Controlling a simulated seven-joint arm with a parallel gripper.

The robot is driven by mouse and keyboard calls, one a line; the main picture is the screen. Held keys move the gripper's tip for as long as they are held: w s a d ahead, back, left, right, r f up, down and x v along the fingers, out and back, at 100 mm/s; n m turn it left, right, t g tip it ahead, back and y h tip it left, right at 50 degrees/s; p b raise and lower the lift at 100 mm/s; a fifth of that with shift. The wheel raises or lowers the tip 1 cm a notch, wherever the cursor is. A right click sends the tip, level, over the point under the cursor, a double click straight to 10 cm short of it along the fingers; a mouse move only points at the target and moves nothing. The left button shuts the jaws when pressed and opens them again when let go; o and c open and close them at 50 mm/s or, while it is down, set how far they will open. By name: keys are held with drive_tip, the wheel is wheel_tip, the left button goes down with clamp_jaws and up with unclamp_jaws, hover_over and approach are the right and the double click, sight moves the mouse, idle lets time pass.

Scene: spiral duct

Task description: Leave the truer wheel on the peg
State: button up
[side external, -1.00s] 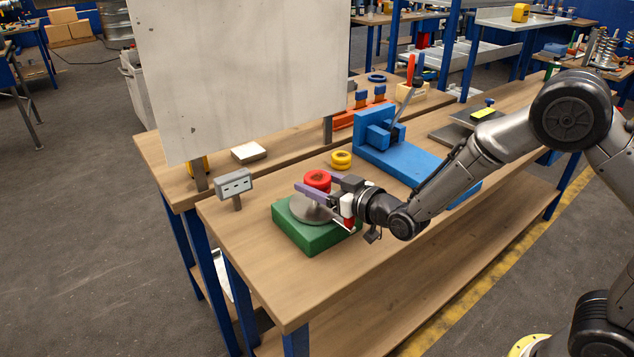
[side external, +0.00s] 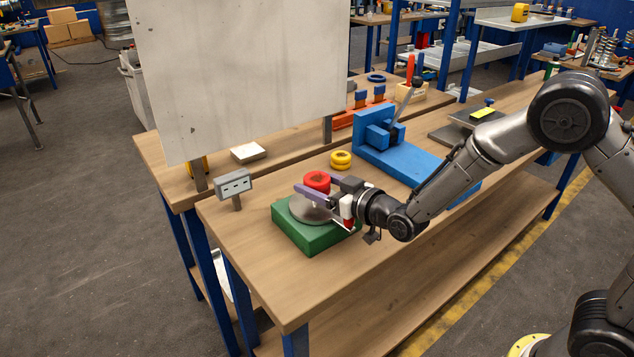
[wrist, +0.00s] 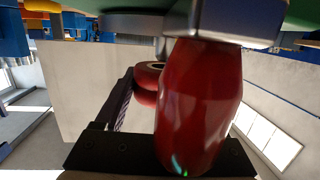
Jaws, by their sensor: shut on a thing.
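A red wheel (side external: 317,181) is above the grey round plate (side external: 303,209) on the green base (side external: 300,237). My gripper (side external: 318,186) is shut on the red wheel, with purple fingers along its sides. Part of the red wheel shows in the wrist view (wrist: 148,82), beside a dark finger. A yellow wheel (side external: 341,160) lies on the bench behind the green base. No peg can be made out; the wheel and gripper cover the middle of the plate. A large red rounded piece (wrist: 198,110) fills much of the wrist view close to the camera; I cannot tell what it is.
A grey display box (side external: 234,185) on a post stands left of the green base. A tall pale panel (side external: 240,80) rises behind. A blue fixture with a lever (side external: 400,150) stands to the right. The bench front (side external: 300,285) is clear.

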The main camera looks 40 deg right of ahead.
drive_tip(key=shift+f, duration=0.3)
drive_tip(key=shift+r, duration=0.5)
idle(0.4)
